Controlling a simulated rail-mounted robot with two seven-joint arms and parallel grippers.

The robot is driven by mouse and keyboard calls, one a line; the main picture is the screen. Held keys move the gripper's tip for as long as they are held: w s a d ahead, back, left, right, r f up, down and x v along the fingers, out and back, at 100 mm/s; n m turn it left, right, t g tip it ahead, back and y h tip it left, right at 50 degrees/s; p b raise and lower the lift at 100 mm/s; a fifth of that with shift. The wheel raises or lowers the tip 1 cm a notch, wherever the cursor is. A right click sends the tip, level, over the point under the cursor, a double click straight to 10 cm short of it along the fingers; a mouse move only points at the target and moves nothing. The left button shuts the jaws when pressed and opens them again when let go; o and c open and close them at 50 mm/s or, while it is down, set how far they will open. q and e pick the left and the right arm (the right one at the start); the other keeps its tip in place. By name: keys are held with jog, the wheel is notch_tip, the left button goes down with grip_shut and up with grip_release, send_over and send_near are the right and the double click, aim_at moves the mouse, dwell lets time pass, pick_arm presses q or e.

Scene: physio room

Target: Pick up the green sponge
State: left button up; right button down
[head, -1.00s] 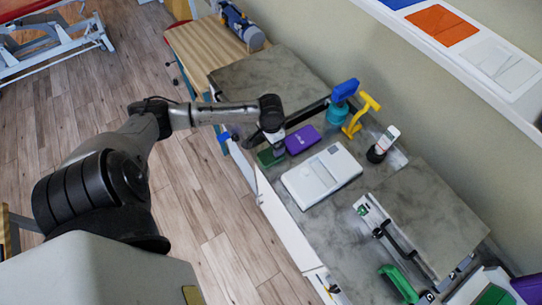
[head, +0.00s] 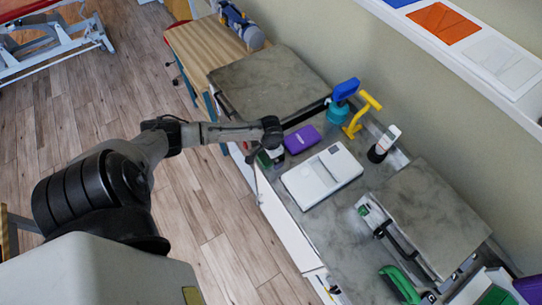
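The green sponge (head: 263,161) lies at the counter's near edge, left of the purple block (head: 301,139). Only a small dark green part of it shows, as the end of my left arm covers most of it. My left gripper (head: 273,158) points down right over the sponge, at or very close to it. Its fingers are too small and hidden to tell whether they are open or shut, or touch the sponge. My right gripper is not in view.
A white box-like device (head: 322,175) lies right of the purple block. A green-handled object (head: 399,284) lies at the lower right. Floor is open to the left.

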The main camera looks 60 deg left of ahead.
pick_arm(q)
jog(key=c, duration=1.1)
jog(key=shift+o, duration=0.2)
jog(key=shift+r, duration=0.65)
notch_tip(320, 180, up, 3)
jog(key=shift+f, duration=0.15)
jog(key=w+d+r, duration=0.1)
jog(key=d+r, duration=0.1)
jog(key=d, duration=0.1)
jog(key=w+d+r, duration=0.2)
jog(key=d, duration=0.2)
jog(key=w+d+r, duration=0.1)
jog(key=d+r, duration=0.2)
jog(key=d, duration=0.1)
jog(key=shift+w, duration=0.15)
